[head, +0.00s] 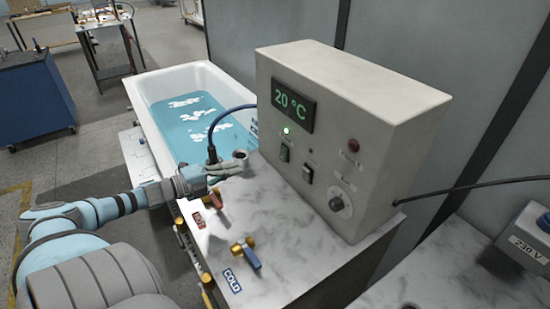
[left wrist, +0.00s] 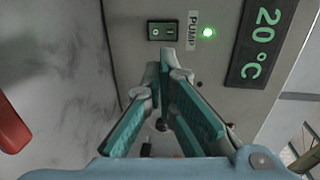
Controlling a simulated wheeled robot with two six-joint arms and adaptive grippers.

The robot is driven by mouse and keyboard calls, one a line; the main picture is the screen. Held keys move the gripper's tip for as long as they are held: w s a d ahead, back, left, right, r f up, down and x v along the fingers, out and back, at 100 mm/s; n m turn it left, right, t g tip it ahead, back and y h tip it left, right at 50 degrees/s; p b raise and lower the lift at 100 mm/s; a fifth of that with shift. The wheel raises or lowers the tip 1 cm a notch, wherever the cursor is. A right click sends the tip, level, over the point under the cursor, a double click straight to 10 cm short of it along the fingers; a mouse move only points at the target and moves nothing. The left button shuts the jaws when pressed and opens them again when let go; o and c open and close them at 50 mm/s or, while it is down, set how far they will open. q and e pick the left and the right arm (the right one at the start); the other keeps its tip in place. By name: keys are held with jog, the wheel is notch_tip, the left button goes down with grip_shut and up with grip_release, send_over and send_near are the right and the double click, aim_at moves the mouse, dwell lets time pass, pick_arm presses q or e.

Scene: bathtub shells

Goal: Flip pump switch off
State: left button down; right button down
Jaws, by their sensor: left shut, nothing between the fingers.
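The pump switch (head: 284,152) is a small green rocker in a dark frame on the front of the beige control box (head: 360,90). In the left wrist view the pump switch (left wrist: 162,31) sits beside the PUMP label (left wrist: 192,30). A green lamp (head: 287,131) above it is lit, and the lamp also glows in the left wrist view (left wrist: 208,33). My left gripper (head: 243,158) is shut and empty, to the left of the switch. In the left wrist view its fingertips (left wrist: 167,62) meet just below the switch and look apart from it. My right gripper is out of view.
A 20 °C display (head: 293,104), a black switch (head: 307,173), a red lamp (head: 353,145) and a knob (head: 338,203) share the panel. The blue COLD tap (head: 246,254) stands on the marble top below. A tub (head: 185,78) of water lies behind my gripper.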

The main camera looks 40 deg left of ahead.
pick_arm(q)
jog(key=b, duration=0.7)
send_near(282, 157)
jog(key=x, duration=0.6)
jog(key=shift+w+r, duration=0.15)
jog(key=shift+w, duration=0.05)
jog(key=shift+w+d, duration=0.15)
jog(key=shift+w, duration=0.2)
jog(key=shift+s, duration=0.1)
